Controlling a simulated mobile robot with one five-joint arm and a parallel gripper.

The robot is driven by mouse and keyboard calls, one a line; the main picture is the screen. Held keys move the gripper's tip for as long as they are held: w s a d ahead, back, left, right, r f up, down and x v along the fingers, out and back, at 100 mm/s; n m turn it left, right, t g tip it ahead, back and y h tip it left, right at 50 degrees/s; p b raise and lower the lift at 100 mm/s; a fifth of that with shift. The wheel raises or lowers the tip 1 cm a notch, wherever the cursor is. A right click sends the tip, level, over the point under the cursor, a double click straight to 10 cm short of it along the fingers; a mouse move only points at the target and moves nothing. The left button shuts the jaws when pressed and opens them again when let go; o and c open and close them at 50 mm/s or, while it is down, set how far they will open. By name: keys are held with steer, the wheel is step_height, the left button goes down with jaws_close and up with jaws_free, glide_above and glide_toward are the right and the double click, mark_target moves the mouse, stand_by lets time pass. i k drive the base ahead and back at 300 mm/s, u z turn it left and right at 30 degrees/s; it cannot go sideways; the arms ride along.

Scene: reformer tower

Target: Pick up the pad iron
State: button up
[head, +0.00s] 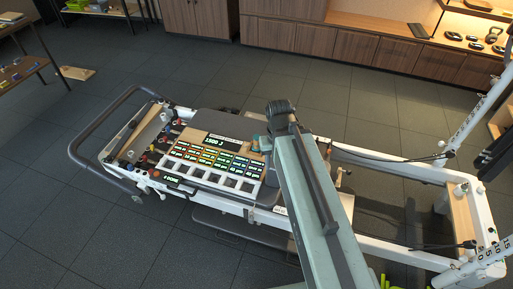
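I cannot single out the pad iron with certainty in the head view. A board (218,141) with rows of bright yellow, green and orange labels lies on the reformer's dark carriage. A row of pale square cells (222,180) runs along its near side. My arm comes up from the bottom and ends beside the board's right side. A small teal part of my gripper (262,143) shows there, over the board's right edge. Its fingertips are too small and too covered by the arm to tell whether they are open or hold anything.
The white reformer frame (380,162) runs right, with upright posts (470,125) at its end. Small knobs and coloured parts (150,150) crowd its left end inside a grey rail (76,150). Wooden cabinets (340,45) line the back. Dark floor (60,225) is clear at front left.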

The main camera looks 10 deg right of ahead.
mark_target(255, 147)
steer(key=k, duration=1.65)
steer(key=u, duration=1.55)
steer(key=i, duration=2.95)
steer(key=z, duration=1.8)
steer(key=i, duration=1)
steer(key=u, duration=0.05)
